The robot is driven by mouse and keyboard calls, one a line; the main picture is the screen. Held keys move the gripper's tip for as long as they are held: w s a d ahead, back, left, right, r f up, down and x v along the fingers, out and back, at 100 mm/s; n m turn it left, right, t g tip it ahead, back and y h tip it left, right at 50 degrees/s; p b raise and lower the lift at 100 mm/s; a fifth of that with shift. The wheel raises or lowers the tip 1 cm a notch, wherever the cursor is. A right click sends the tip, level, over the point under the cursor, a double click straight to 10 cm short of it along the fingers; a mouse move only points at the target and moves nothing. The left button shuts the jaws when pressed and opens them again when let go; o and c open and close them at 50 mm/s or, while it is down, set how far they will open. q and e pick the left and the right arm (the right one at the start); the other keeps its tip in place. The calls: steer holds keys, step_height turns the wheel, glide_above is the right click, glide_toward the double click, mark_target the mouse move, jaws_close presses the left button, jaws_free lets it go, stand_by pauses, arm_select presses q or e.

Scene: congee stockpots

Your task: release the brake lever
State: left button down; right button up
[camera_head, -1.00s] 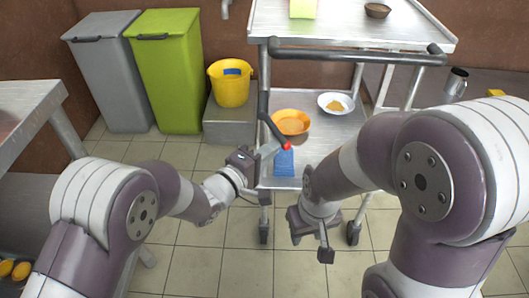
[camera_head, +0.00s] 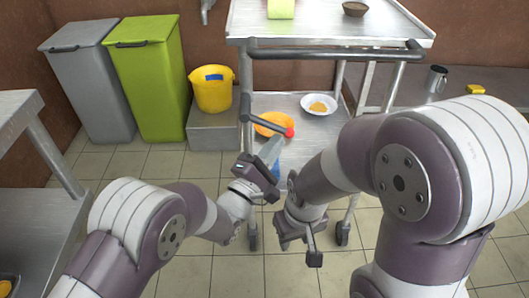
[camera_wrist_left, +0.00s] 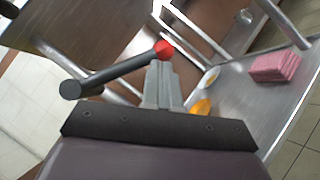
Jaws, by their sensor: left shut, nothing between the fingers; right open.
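The brake lever (camera_head: 268,124) is a dark bar with a red knob at its end, on the left side of the metal cart (camera_head: 330,32). It slopes slightly down to the right in the head view. In the left wrist view the lever (camera_wrist_left: 115,73) runs from a dark round pivot up to the red knob. My left gripper (camera_head: 271,150) is shut and empty, its grey fingers just below the knob. The fingertips (camera_wrist_left: 160,68) overlap the lever near the knob; I cannot tell whether they touch. My right gripper (camera_head: 299,246) is open and empty, low in front of the cart.
The cart's lower shelf holds an orange bowl (camera_head: 272,124) and a white bowl (camera_head: 319,104). A pink block (camera_wrist_left: 275,68) shows in the left wrist view. Grey (camera_head: 90,85) and green (camera_head: 150,85) bins and a yellow bucket (camera_head: 212,90) stand left. Tiled floor is clear before the cart.

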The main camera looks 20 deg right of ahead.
mark_target(287, 131)
arm_select(q)
steer(key=shift+s+d+r+n+t+y+b, duration=0.1)
steer(key=shift+d+r+n+t+b, duration=0.25)
steer(key=shift+r+n+t, duration=0.5)
steer(key=shift+s+d+r+n+t+y+b, duration=0.15)
steer(key=shift+d+r+n+t, duration=0.3)
steer(key=shift+n, duration=0.7)
steer(key=shift+s+d+r+n+t+y+b, duration=0.1)
steer(key=shift+d+r+n+t+b, duration=0.15)
steer(key=shift+d+r+n+t, duration=0.55)
arm_select(e)
steer(key=shift+s+d+f, duration=0.1)
steer(key=shift+d+f, duration=0.15)
steer(key=shift+f, duration=0.65)
arm_select(q)
steer(key=shift+a+r, duration=0.1)
steer(key=shift+a, duration=0.2)
